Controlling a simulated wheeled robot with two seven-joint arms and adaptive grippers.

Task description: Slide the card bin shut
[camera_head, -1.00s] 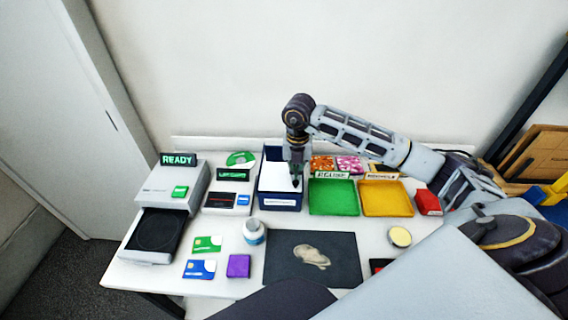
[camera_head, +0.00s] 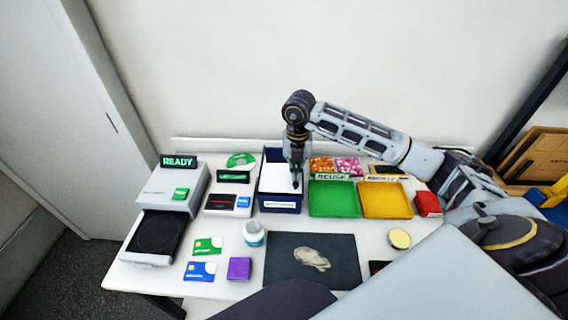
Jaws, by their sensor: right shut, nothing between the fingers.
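The card bin is a blue box (camera_head: 281,208) with a small white label on its front, at the back middle of the table. A white panel (camera_head: 274,178) fills most of its top, and a dark strip shows at its back end. My right gripper (camera_head: 296,184) points straight down over the right part of the white panel, shut and empty. Its tips look to be at or just above the panel; I cannot tell if they touch. The gripper and wrist hide part of the bin's right side. My left gripper is not in view.
A green tray (camera_head: 333,212) and a yellow tray (camera_head: 386,213) stand close to the bin's right. A card stand (camera_head: 222,210) is to its left. A reader marked READY (camera_head: 178,162) stands far left.

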